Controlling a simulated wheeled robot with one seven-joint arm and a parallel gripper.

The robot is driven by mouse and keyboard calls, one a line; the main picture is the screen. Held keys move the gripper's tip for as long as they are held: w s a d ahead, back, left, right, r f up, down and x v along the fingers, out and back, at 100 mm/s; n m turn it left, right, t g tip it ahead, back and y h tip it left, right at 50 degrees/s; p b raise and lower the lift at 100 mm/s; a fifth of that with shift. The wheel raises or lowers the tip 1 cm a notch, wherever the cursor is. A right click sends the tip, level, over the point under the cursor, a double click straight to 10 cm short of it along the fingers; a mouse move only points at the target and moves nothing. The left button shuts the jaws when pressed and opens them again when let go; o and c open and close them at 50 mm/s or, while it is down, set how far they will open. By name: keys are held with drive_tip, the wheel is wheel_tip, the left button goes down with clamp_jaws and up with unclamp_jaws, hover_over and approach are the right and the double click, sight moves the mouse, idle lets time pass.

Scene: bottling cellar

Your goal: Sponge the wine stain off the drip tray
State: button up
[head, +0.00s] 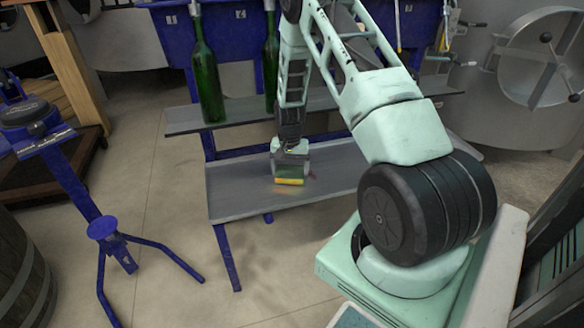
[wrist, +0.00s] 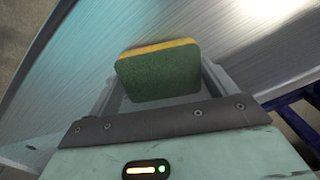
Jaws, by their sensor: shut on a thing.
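My gripper (head: 289,160) is shut on a sponge (head: 289,181), which has a yellow layer and a green layer. In the wrist view the sponge (wrist: 158,72) sits between the two fingers of my gripper (wrist: 158,85), green face toward the camera. The drip tray (head: 240,190) is a long grey metal surface on a blue frame, and the sponge is low over its middle. I cannot tell whether they touch. A faint reddish mark (head: 312,177) shows on the tray just right of the sponge. My gripper and the sponge may hide more of it.
Two green bottles stand on the shelf (head: 185,118) above and behind the tray, the left bottle (head: 206,75) and the right bottle (head: 271,65). A blue stand (head: 103,228) is at the left, with a barrel (head: 22,275) beside it. The floor before the tray is clear.

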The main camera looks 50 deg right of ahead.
sight(290, 171)
wheel_tip(290, 171, up, 2)
drive_tip(key=shift+d+r, duration=0.1)
drive_tip(key=shift+r, duration=0.15)
drive_tip(key=shift+r+p, duration=2.4)
drive_tip(key=shift+r, duration=0.2)
